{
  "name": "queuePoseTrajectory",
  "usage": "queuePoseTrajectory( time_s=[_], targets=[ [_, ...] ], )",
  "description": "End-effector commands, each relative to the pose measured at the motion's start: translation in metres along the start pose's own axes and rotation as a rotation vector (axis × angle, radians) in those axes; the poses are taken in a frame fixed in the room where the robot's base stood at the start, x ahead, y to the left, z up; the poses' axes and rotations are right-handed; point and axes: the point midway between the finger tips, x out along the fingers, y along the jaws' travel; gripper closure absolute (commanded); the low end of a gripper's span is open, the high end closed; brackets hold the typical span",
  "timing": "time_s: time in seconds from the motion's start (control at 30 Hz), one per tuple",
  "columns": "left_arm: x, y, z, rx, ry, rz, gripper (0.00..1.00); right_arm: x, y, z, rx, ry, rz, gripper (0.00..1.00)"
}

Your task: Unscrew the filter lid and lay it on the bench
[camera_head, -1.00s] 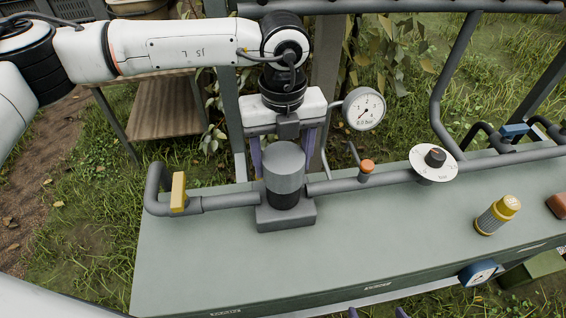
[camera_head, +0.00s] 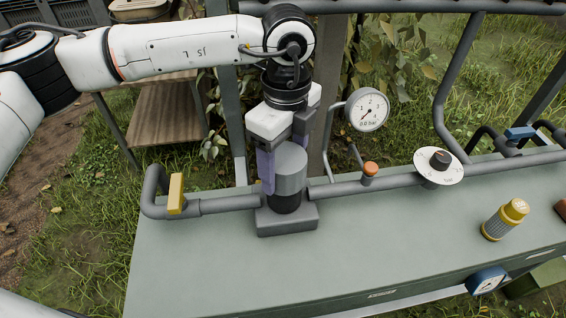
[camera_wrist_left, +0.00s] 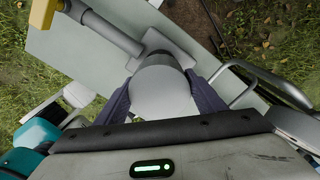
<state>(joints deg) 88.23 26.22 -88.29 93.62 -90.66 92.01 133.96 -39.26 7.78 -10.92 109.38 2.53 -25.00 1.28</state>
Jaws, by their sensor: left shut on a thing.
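The filter stands on the bench (camera_head: 200,265), on a square grey base (camera_head: 287,222). Its lid is a smooth grey cylinder (camera_head: 291,172) sitting upright on the dark lower body (camera_head: 286,203). My left gripper (camera_head: 285,176) points down from above and is shut on the lid, one purple finger at its left side, the other mostly hidden behind it. In the left wrist view the round lid top (camera_wrist_left: 162,95) lies between both fingers. I cannot tell whether there is a gap under the lid. My right gripper is out of view.
Pipes run left and right of the filter, with a yellow handle (camera_head: 176,194) on the left. A pressure gauge (camera_head: 367,110), an orange-capped stub (camera_head: 370,169) and a white dial (camera_head: 439,166) are to the right. The front bench is clear.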

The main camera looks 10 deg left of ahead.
Motion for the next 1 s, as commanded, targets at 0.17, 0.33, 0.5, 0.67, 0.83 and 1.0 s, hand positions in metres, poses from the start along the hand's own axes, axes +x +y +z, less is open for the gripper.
queuePoseTrajectory(
  time_s=[0.17, 0.33, 0.5, 0.67, 0.83, 1.0],
  targets=[
    [-0.011, -0.011, 0.002, -0.009, 0.003, -0.042, 0.60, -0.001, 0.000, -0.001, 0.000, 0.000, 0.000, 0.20],
    [-0.015, -0.011, 0.002, -0.010, 0.003, -0.041, 0.60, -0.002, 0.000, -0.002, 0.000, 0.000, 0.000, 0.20],
    [-0.018, -0.011, 0.002, -0.010, 0.003, -0.041, 0.59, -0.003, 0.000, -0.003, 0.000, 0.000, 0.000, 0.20],
    [-0.019, -0.011, 0.002, -0.010, 0.003, -0.041, 0.60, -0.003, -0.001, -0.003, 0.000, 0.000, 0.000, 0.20],
    [-0.019, -0.011, 0.002, -0.010, 0.003, -0.041, 0.34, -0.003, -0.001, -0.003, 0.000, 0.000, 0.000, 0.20],
    [-0.018, -0.010, 0.002, -0.008, 0.003, -0.038, 0.15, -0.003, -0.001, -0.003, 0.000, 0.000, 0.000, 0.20]
  ],
)
